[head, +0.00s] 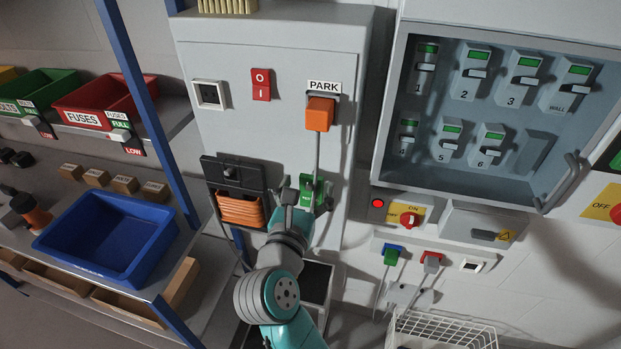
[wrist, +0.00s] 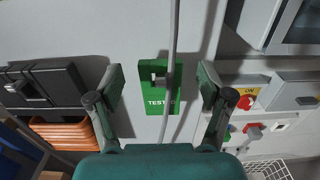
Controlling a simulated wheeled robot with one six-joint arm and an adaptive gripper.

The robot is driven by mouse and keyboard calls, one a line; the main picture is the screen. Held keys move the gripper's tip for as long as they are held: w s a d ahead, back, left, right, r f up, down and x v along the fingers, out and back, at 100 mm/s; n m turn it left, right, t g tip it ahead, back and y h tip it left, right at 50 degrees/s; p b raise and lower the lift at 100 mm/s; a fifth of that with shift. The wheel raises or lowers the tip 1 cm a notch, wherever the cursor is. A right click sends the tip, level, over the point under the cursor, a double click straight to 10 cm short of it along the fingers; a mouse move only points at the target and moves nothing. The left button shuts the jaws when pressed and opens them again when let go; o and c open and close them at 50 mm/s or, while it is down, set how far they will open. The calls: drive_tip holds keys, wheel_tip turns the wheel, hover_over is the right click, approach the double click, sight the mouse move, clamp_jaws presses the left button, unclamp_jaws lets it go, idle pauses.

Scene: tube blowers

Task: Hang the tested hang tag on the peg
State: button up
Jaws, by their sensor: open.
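The green hang tag (wrist: 159,100), marked TESTED, is upright against the grey cabinet front in the middle of the wrist view. A small peg (wrist: 160,78) shows at the tag's upper opening, and the tag appears to hang on it. A grey cable passes in front and hides part of both. My gripper (wrist: 162,84) is open, with one finger on each side of the tag and a visible gap to each. In the head view the tag (head: 307,188) is partly hidden behind my gripper (head: 304,198).
The cable drops from an orange plug (head: 320,113) under the PARK label. A black holder with an orange coil (head: 241,209) is left of the tag. A red switch (head: 261,84) is above. A breaker box (head: 480,120) and rotary switch (head: 409,219) are at right; a blue bin (head: 108,235) is at left.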

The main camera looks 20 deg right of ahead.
drive_tip(key=v, duration=0.8)
drive_tip(key=shift+s+a, duration=0.2)
drive_tip(key=shift+s, duration=0.15)
drive_tip(key=s+d+f+n+t+h, duration=0.15)
drive_tip(key=s+d+n+t, duration=0.45)
drive_tip(key=s+d+n, duration=0.6)
drive_tip(key=s+a+f+n+g+y, duration=0.2)
drive_tip(key=s+f+n+y, duration=0.4)
drive_tip(key=s+n, duration=0.5)
drive_tip(key=s+a+f+n+g+y, duration=0.3)
drive_tip(key=s+f+n+y, duration=0.3)
drive_tip(key=n, duration=1.4)
drive_tip(key=s+f, duration=0.4)
drive_tip(key=f, duration=0.1)
drive_tip(key=shift+s+f+g, duration=0.25)
drive_tip(key=shift+s+g, duration=0.15)
drive_tip(key=shift+a, duration=0.1)
